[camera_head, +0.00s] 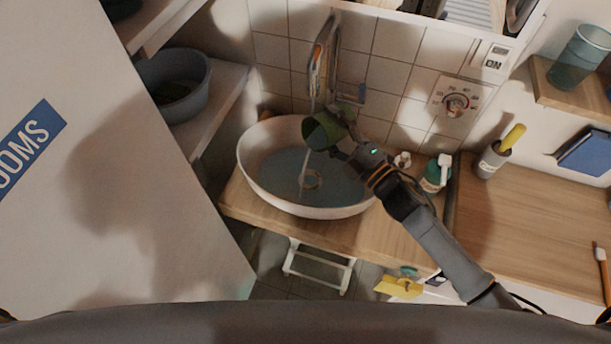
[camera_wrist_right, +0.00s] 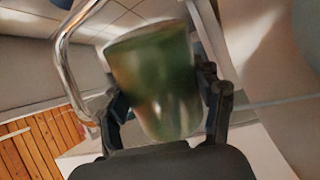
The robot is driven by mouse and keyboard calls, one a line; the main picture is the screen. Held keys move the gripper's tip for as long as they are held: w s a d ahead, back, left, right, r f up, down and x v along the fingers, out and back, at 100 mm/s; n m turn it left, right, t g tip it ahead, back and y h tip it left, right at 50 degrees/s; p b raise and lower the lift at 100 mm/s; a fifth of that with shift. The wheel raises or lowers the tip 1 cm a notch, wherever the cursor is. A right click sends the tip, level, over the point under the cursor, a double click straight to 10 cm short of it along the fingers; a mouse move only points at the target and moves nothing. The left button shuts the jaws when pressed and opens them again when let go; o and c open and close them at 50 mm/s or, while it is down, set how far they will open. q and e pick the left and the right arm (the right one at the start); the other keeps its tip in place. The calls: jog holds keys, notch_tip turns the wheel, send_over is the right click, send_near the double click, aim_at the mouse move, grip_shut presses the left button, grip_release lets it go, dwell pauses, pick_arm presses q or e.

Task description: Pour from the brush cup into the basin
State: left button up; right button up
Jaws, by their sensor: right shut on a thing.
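The green brush cup (camera_head: 322,131) is tilted over the back part of the white oval basin (camera_head: 247,170) in the head view. A thin pale stream falls from below the cup's mouth to the basin's bottom near the drain; I cannot tell whether it comes from the cup or the faucet. My right gripper (camera_head: 344,139) is shut on the cup. In the right wrist view the cup (camera_wrist_right: 155,85) sits between the two fingers of my right gripper (camera_wrist_right: 165,100), slightly blurred. My left gripper is not in view.
A chrome faucet (camera_head: 318,70) rises just behind the cup. A green-labelled bottle (camera_head: 436,174) and a holder with a yellow handle (camera_head: 494,158) stand on the right. A shelf with a blue-grey bowl (camera_head: 185,90) is at left. The wooden counter (camera_head: 535,205) is mostly clear.

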jog(key=shift+d, duration=0.1)
jog(key=shift+s+a+n, duration=0.2)
jog(key=shift+a+n, duration=0.15)
jog(key=shift+n, duration=0.05)
jog(key=shift+d+f+b, duration=0.15)
jog(key=shift+f+b, duration=0.15)
jog(key=shift+b, duration=0.1)
jog(key=shift+s+a+f+n+b, duration=0.1)
jog(key=shift+a+f+n+b, duration=0.05)
jog(key=shift+a+n+b, duration=0.15)
jog(key=shift+d+f, duration=0.25)
jog(key=shift+a+f+n+b, duration=0.2)
jog(key=shift+a+n+b, duration=0.05)
jog(key=shift+n+b, duration=0.2)
jog(key=shift+d+f+b, duration=0.15)
jog(key=shift+f+b, duration=0.15)
jog(key=shift+b, duration=0.05)
